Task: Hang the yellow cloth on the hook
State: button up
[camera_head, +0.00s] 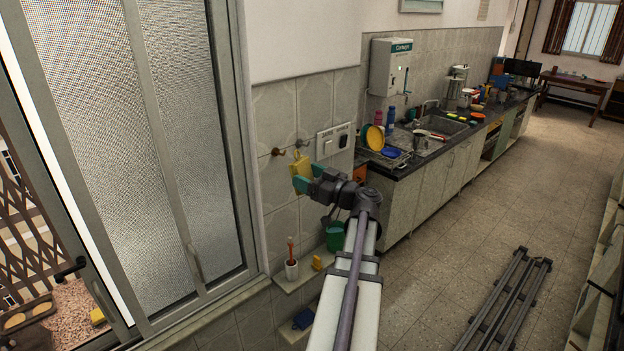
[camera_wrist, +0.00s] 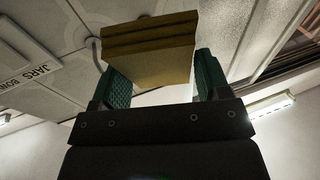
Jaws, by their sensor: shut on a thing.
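The yellow cloth (camera_head: 302,168) is folded and held up against the tiled wall in the head view. It also shows as a layered yellow block (camera_wrist: 150,38) between the green fingers in the wrist view. My gripper (camera_head: 301,183) is shut on the cloth, with its green fingers (camera_wrist: 160,72) at either side of it. A wall hook (camera_head: 300,145) is just above the cloth's upper edge, and another hook (camera_head: 277,152) is to its left. A pale curved piece (camera_wrist: 94,44) shows beside the cloth. I cannot tell whether the cloth touches a hook or hangs on it.
A labelled switch plate (camera_head: 335,140) is right of the hooks. A window (camera_head: 130,130) is left; a cluttered counter (camera_head: 410,168) is right.

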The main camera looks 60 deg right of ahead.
jog(key=shift+w+d+f, duration=0.1)
jog(key=shift+w+d, duration=0.15)
jog(key=shift+w, duration=0.6)
jog(key=shift+w+d+f, duration=0.1)
jog(key=shift+w+d, duration=0.15)
jog(key=shift+w, duration=0.6)
jog(key=shift+w+d+f, duration=0.1)
jog(key=shift+w+d, duration=0.15)
jog(key=shift+w, duration=0.6)
jog(key=shift+w+f+b, duration=0.2)
jog(key=shift+f+b, duration=0.3)
jog(key=shift+b, duration=0.35)
jog(key=shift+c, duration=0.4)
jog(key=shift+w+d+f+b, duration=0.25)
jog(key=shift+w+f+b, duration=0.2)
jog(key=shift+w, duration=0.3)
jog(key=shift+w+f, duration=0.1)
jog(key=shift+w, duration=0.1)
jog(key=shift+s, duration=0.1)
jog(key=o, duration=1.1)
